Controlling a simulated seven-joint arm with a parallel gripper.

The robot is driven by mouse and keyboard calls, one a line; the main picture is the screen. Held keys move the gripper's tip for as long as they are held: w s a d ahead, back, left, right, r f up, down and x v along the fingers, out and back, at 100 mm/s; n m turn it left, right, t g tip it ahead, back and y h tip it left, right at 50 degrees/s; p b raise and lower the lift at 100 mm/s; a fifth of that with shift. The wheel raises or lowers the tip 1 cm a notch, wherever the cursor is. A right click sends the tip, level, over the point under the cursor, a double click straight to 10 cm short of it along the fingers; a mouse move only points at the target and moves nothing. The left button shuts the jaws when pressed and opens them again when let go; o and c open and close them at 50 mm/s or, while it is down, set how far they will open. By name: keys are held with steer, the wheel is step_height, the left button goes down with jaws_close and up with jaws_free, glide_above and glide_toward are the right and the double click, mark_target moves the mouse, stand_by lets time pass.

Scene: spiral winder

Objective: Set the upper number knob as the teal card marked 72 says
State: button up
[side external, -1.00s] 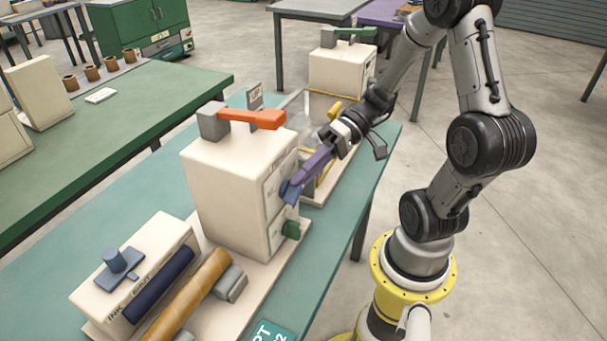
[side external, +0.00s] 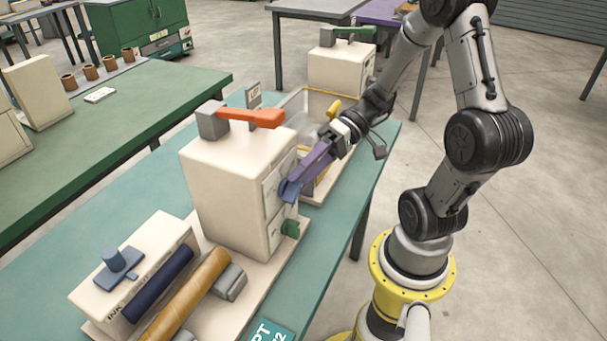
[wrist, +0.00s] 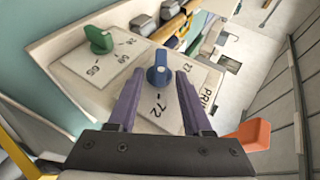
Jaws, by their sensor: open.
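The upper number knob is blue (wrist: 158,76), on a pale dial plate (wrist: 186,112) of the cream machine (side external: 225,175). In the wrist view, a 72 is printed just below it, on the side nearer my gripper, and another number sits to its right. The knob's exact pointing is hard to read. My gripper (side external: 291,188) has purple fingers, open on either side of the blue knob; I cannot tell whether they touch it. The teal card (side external: 268,332) lies at the bottom edge of the side view, cut off, with "PT" and a "2" legible.
A green knob (wrist: 99,40) with its own numbered dial sits below the blue one on the same face. An orange lever (side external: 252,118) tops the machine. A tan roll (side external: 190,295) and a dark blue roller (side external: 160,285) lie in front. Open floor is at the right.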

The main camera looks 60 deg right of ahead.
steer(key=v, duration=0.7)
steer(key=shift+d, duration=0.25)
steer(key=shift+s+r, duration=0.1)
steer(key=s+a+r+n+g+h, duration=0.2)
steer(key=a+n+g, duration=0.15)
steer(key=a, duration=0.25)
steer(key=s+a+r+n+g+h, duration=0.2)
steer(key=a+n, duration=0.2)
steer(key=a, duration=0.2)
steer(key=d+m+t+h, duration=0.1)
steer(key=t+h, duration=0.1)
steer(key=d+r+m+t+h, duration=0.1)
steer(key=d+m+h, duration=0.1)
steer(key=h, duration=0.1)
steer(key=s+d+m+t+h, duration=0.1)
steer(key=d+m+t+h, duration=0.1)
steer(key=shift+s+d+r+t, duration=0.1)
steer(key=shift+r+t, duration=0.15)
steer(key=shift+t, duration=0.1)
